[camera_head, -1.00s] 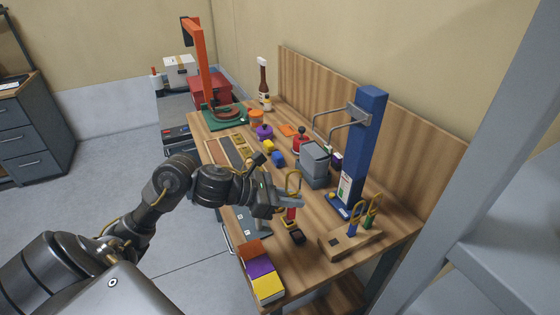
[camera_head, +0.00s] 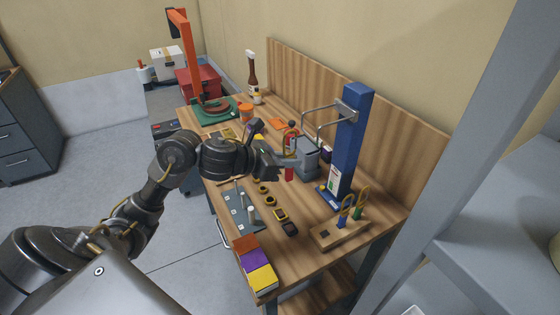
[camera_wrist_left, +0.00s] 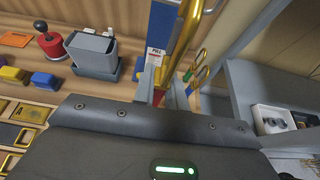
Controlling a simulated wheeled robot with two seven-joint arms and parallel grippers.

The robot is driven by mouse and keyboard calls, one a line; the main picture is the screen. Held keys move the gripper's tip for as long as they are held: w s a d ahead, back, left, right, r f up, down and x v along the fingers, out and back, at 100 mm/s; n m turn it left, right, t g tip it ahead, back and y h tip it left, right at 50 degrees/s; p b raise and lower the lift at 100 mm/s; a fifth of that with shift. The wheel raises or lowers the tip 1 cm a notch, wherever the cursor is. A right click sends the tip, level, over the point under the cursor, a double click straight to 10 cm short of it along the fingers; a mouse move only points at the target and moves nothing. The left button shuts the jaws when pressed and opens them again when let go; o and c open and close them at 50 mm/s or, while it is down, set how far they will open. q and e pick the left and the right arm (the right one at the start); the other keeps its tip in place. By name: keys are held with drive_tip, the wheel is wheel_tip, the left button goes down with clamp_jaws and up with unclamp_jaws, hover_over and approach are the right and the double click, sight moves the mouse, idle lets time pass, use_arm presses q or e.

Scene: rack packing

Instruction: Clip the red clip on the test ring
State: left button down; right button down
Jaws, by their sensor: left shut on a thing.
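My left gripper (camera_head: 288,160) is shut on the red clip (camera_head: 289,174), a red body with a gold loop standing up above the fingers. The clip is held above the table, left of the blue post (camera_head: 351,140). The gold loop also shows close up in the left wrist view (camera_wrist_left: 186,40), with the fingers (camera_wrist_left: 166,92) below it; most of the red body is hidden there. The test ring seems to be the grey metal bar frame (camera_head: 322,110) reaching left from the post. The clip looks apart from it. My right gripper is not in view.
A wooden block (camera_head: 325,241) holds a blue and a green clip at the front right. A grey box (camera_head: 305,158) stands left of the post. Black-and-yellow pieces (camera_head: 283,217) and a grey pegged plate (camera_head: 243,212) lie in front. A wooden back panel (camera_head: 300,80) bounds the table.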

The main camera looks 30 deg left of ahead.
use_arm(q)
drive_tip(key=shift+w+d, duration=0.25)
drive_tip(key=shift+w, duration=0.15)
drive_tip(key=shift+w+d+b, duration=0.35)
drive_tip(key=shift+w+d, duration=0.05)
drive_tip(key=shift+w, duration=0.35)
drive_tip(key=shift+w, duration=0.1)
drive_tip(key=shift+d+b, duration=0.15)
drive_tip(key=shift+b, duration=0.2)
idle(0.3)
drive_tip(key=shift+w+d+b, duration=0.3)
drive_tip(key=shift+w, duration=0.25)
drive_tip(key=shift+w+d+b, duration=0.3)
drive_tip(key=shift+w, duration=0.25)
idle(1.1)
drive_tip(key=shift+w+f+b, duration=0.1)
drive_tip(key=shift+f+b, duration=0.7)
drive_tip(key=shift+b, duration=0.2)
